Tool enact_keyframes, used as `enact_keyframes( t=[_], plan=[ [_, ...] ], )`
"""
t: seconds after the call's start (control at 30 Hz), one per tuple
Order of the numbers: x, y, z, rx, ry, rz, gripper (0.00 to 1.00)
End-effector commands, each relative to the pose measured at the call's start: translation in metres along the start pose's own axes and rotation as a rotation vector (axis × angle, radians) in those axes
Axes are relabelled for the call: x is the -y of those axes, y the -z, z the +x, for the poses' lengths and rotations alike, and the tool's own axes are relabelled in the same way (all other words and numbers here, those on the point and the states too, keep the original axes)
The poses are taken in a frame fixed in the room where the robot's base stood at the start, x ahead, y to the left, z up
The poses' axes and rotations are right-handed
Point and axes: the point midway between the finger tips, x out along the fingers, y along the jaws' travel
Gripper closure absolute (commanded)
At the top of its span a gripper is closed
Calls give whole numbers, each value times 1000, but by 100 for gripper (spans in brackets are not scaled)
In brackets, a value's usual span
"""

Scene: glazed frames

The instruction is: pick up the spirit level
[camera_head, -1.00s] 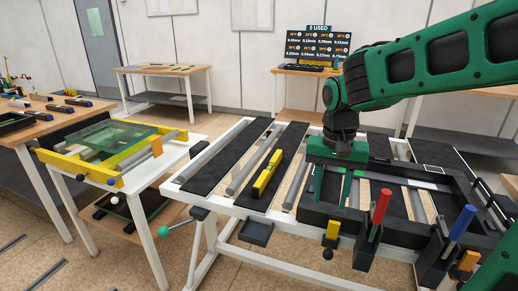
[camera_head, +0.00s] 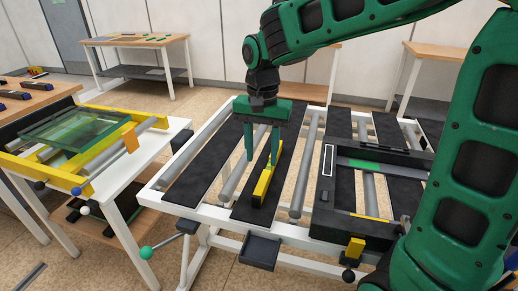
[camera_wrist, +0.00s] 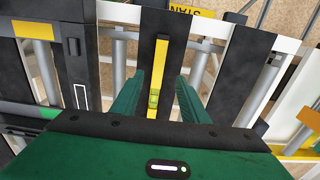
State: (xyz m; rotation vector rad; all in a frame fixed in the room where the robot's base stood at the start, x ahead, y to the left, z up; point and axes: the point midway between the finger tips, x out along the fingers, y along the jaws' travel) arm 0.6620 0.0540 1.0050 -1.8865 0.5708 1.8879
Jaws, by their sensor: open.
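The spirit level (camera_head: 264,184) is a narrow yellow bar with a green vial, lying lengthwise on a black padded slat (camera_head: 245,212) of the white-framed table. In the wrist view the level (camera_wrist: 161,58) runs between my fingers, with its vial near the fingertips. My gripper (camera_head: 262,158) is green, points down and is open and empty. It is over the far part of the level, and in the wrist view its fingers (camera_wrist: 158,84) stand on either side of the bar. The near end of the level in the wrist view is hidden by my gripper body.
Grey rollers (camera_head: 302,180) run between the black slats. A black frame fixture (camera_head: 375,160) with a yellow block stands to the right. A side table (camera_head: 150,152) at left holds a yellow frame with green glass (camera_head: 75,130). A small black tray (camera_head: 260,250) hangs at the front edge.

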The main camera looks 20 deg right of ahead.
Motion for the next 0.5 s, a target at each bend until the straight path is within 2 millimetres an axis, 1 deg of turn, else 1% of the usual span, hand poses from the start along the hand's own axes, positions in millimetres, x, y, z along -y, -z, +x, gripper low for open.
enact_keyframes(
  t=[0.17, 0.27, 0.37, 0.5],
  plan=[
    [-1, 1, 1, 0, -1, 2, 59],
    [-1, 1, 7, 1, -1, 2, 59],
    [-2, 1, 18, 2, -3, 4, 59],
    [-3, 1, 40, 3, -4, 4, 59]
  ],
)
